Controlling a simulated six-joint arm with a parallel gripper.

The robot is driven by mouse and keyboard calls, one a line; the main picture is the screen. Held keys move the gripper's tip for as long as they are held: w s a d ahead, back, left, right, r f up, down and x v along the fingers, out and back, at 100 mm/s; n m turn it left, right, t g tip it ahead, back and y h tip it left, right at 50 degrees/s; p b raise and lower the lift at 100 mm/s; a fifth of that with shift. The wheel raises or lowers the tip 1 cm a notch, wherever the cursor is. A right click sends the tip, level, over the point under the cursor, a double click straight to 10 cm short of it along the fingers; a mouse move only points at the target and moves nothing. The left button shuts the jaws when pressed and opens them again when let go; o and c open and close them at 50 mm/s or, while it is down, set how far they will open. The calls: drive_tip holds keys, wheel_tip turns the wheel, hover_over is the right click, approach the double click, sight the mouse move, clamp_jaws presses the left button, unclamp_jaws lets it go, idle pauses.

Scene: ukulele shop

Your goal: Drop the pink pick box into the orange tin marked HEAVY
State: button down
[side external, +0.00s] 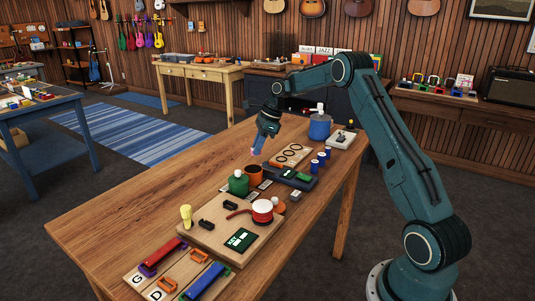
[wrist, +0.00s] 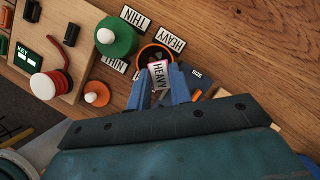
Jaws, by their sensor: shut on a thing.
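The pink pick box (wrist: 159,74) has a white face that reads HEAVY. My gripper (wrist: 166,90) is shut on it, with a blue finger on each side. In the side view my gripper (side external: 258,149) hangs above the table, with only a bit of pink showing at its tips. The orange tin (side external: 254,175) stands upright just below the gripper, with a gap between them. In the wrist view the orange tin's rim (wrist: 143,53) shows behind the box, which partly covers the opening. A HEAVY card (wrist: 171,40) lies beside the tin.
A wooden board with a red-and-white spool (side external: 262,211) is in front. A dark tray (side external: 291,179) lies to the right. The table's left side is clear.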

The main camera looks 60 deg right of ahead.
drive_tip(key=c, duration=1.2)
unclamp_jaws()
drive_tip(key=shift+r, duration=0.1)
drive_tip(key=shift+v, duration=5.85)
drive_tip(key=shift+s+d, duration=0.1)
